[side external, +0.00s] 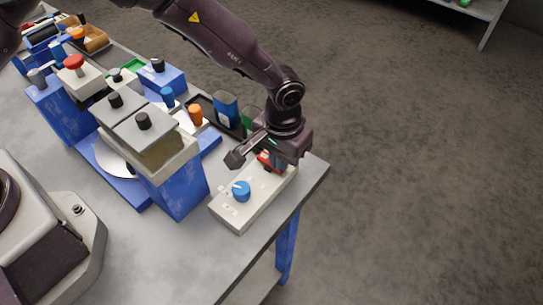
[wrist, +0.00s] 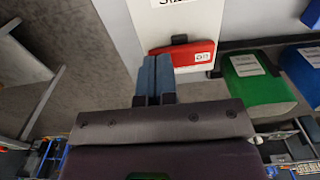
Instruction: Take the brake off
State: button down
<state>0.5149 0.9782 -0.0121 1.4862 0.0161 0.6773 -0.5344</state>
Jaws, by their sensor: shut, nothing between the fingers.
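A pale control box (side external: 247,205) sits at the table's front right corner. It has a blue knob (side external: 241,190) with a white pointer and, farther back, a red part (side external: 270,160) partly hidden by my gripper (side external: 236,158). In the wrist view, the red part (wrist: 190,58) has a white label and a black piece at its top edge. Which control is the brake is not readable.
Behind the box, a dark tray (side external: 216,118) holds a blue packet (side external: 226,108) and a green packet (wrist: 256,80). The table edge (side external: 318,180) is close on the right.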

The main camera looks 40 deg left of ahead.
aim_at(268, 176)
jog(key=shift+f, duration=0.1)
jog(key=shift+r, duration=3.5)
jog(key=shift+s+a+m, duration=0.1)
jog(key=shift+m, duration=0.2)
jog(key=s+a+r+t, duration=0.5)
jog(key=s+a+r, duration=1.6)
jog(key=a+r, duration=0.2)
jog(key=shift+a+r+t, duration=0.25)
jog(key=shift+r+t, duration=0.05)
